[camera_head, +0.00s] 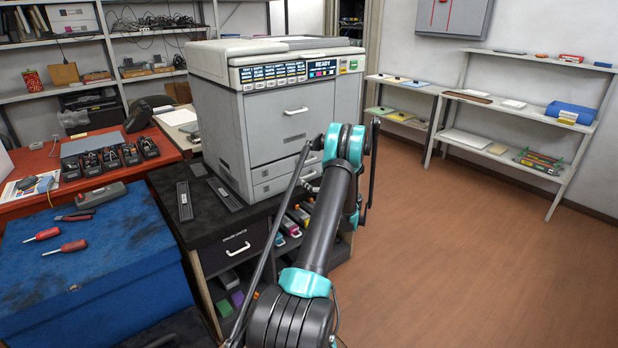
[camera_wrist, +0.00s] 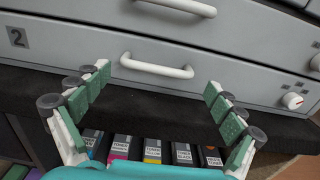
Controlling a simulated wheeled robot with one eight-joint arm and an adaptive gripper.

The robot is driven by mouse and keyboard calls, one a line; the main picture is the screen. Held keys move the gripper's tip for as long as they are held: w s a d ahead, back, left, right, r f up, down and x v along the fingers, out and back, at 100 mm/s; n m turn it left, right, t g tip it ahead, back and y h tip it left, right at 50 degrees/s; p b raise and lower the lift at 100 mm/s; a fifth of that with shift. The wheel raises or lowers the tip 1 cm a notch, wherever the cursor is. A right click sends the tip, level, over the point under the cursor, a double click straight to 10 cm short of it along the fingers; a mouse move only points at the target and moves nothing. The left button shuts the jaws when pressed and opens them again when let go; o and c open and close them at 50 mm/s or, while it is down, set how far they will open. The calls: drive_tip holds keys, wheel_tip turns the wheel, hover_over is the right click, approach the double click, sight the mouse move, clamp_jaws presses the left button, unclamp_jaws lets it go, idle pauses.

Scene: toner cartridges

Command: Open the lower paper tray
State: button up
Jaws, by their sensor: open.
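The printer (camera_head: 275,105) stands on a dark cabinet with two grey trays low on its front. The lower paper tray (camera_head: 272,187) looks flush with the printer. In the wrist view the lower tray (camera_wrist: 90,58) bears a "2" label, a white bar handle (camera_wrist: 157,68) and a small knob at right. My gripper (camera_wrist: 158,82) is open, one green-padded finger on each side of this handle. The fingertips are near the tray front; I cannot tell whether they touch it.
The upper tray (camera_head: 280,168) with its own handle (camera_wrist: 180,6) is just above. Below, a black ledge (camera_wrist: 150,107) juts out over a shelf of toner cartridges (camera_wrist: 152,150). A blue toolbox (camera_head: 90,250) stands left; open floor (camera_head: 450,260) lies right.

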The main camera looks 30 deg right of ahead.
sight(309, 175)
drive_tip(key=shift+w+a, duration=0.2)
drive_tip(key=shift+w, duration=1.65)
drive_tip(key=shift+c, duration=0.4)
